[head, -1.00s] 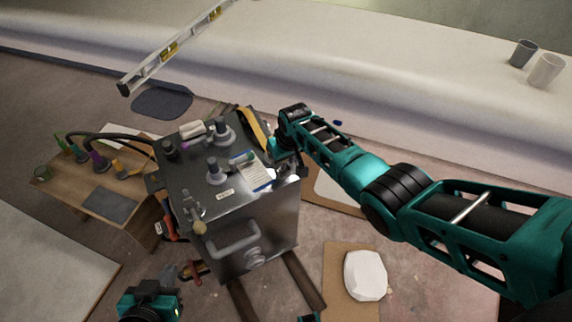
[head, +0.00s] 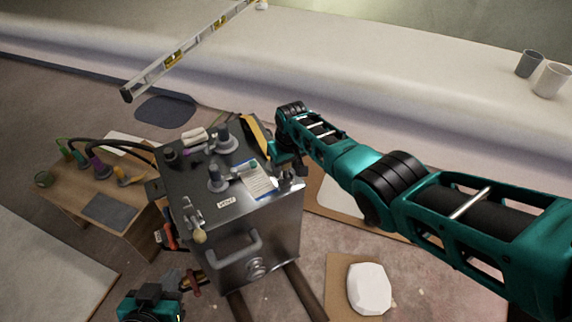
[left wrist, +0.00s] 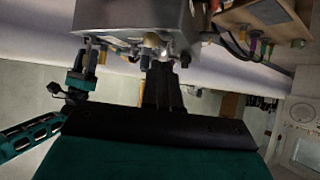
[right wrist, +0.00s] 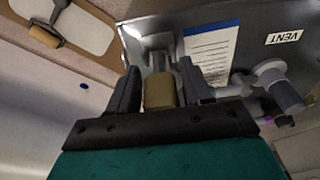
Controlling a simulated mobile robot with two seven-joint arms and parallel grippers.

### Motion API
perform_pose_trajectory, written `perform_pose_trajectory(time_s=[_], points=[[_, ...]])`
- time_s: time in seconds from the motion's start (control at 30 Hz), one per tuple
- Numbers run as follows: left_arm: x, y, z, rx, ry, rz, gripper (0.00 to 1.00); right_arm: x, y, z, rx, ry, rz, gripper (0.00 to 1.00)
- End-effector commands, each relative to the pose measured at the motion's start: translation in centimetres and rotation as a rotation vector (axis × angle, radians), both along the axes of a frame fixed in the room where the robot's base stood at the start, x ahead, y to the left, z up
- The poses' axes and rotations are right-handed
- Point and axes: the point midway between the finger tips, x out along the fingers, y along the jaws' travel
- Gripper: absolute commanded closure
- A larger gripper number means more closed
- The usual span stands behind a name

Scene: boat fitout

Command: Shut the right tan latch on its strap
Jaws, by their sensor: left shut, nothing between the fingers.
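A grey metal tank (head: 275,225) stands in the middle of the head view. My right gripper (head: 289,168) is at its right edge. In the right wrist view, a tan latch block (right wrist: 158,90) lies between the fingers of my right gripper (right wrist: 158,75). They stand apart on either side of it; contact is not clear. The strap under the latch cannot be made out. My left gripper (head: 186,282) is low, near the tank's front left. In the left wrist view, my left gripper (left wrist: 163,80) is shut and empty, below the tank (left wrist: 135,18).
A wooden bench (head: 75,195) with hoses stands left of the tank. A spirit level (head: 185,50) lies on the pale ledge, with two cups (head: 528,64) at right. A sheet of paper (head: 258,182) and fittings are on the tank top. A white pad (head: 368,288) is on the floor.

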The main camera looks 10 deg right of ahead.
Motion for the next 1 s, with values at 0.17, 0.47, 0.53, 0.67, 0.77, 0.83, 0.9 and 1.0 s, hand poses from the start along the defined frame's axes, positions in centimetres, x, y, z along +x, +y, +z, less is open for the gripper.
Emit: perform_pose_trajectory(time_s=[0.17, 0.47, 0.53, 0.67, 0.77, 0.83, 0.9, 1.0], points=[[0.0, 0.0, -0.1, 0.001, 0.001, -0.001, 1.00, 0.0, 0.0, 0.0, 0.001, -0.002, 0.000, 0.40], [0.0, 0.1, 0.6, 0.004, -0.001, 0.000, 1.00, 0.0, 0.0, 1.0, 0.001, -0.003, 0.000, 0.40], [-0.1, 0.2, 1.2, 0.007, -0.004, 0.001, 1.00, -0.1, -0.1, 2.0, 0.001, -0.004, 0.000, 0.40], [-0.3, 0.8, 2.2, 0.019, -0.006, 0.008, 1.00, -0.5, -0.2, 4.3, 0.001, -0.004, 0.000, 0.40], [-0.6, 1.4, 2.6, 0.029, -0.003, 0.016, 1.00, -0.8, -0.3, 6.4, 0.001, -0.005, 0.000, 0.40], [-0.8, 1.7, 2.9, 0.032, 0.001, 0.021, 1.00, -1.0, -0.3, 7.7, 0.002, -0.006, 0.000, 0.40], [-1.0, 1.8, 3.3, 0.034, 0.005, 0.024, 1.00, -1.2, -0.4, 8.9, 0.001, -0.004, 0.000, 0.40], [-1.1, 1.8, 3.8, 0.034, 0.009, 0.024, 1.00, -1.5, -0.4, 10.4, 0.001, -0.004, -0.001, 0.40]])
